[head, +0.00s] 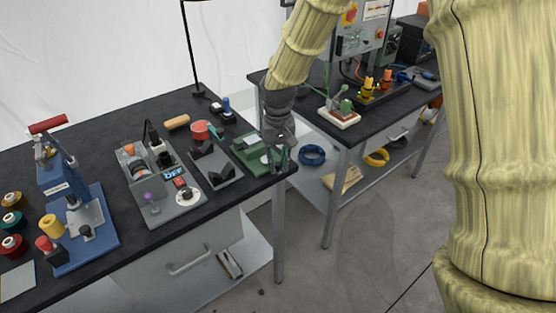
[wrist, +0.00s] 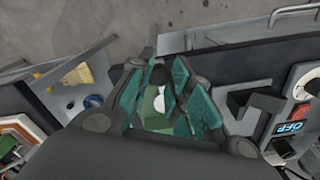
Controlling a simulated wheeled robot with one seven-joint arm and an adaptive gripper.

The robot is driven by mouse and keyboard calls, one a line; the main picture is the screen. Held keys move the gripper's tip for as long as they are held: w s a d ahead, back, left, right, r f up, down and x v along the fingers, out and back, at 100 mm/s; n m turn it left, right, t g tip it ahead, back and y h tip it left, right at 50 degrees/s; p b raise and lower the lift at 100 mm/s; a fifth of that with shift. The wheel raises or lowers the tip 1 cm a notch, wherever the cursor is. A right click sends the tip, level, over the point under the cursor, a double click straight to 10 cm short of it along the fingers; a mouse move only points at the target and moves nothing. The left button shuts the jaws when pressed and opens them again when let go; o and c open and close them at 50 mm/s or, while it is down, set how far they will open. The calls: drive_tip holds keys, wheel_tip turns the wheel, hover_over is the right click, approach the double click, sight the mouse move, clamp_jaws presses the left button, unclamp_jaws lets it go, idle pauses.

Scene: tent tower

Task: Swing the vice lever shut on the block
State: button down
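The green vice (head: 246,155) sits at the right front corner of the left bench. A pale piece (head: 252,141) shows on top of it; I cannot tell if this is the block. My gripper (head: 278,157) points down at the vice's right end, by the bench edge. In the wrist view its teal fingers (wrist: 159,88) stand apart. Green vice parts (wrist: 152,108), a black knob-like end (wrist: 158,75) and a white piece (wrist: 160,99) show between them. The knob may be the lever's end. Finger contact is unclear, and my gripper hides part of the vice.
A grey plate with dark V-shaped blocks (head: 213,168) stands left of the vice, with a red round item (head: 200,131) behind. A grey switch panel (head: 160,185) and a blue press (head: 75,205) stand farther left. A second bench (head: 375,120) lies right, across a gap.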

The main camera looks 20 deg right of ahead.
sight(277, 164)
drive_tip(key=shift+a+p, duration=0.1)
drive_tip(key=shift+p, duration=0.4)
drive_tip(key=shift+a+m, duration=0.1)
drive_tip(key=shift+m, duration=0.3)
drive_tip(key=c, duration=1.3)
unclamp_jaws()
drive_tip(key=shift+s, duration=0.1)
wheel_tip(277, 164, up, 12)
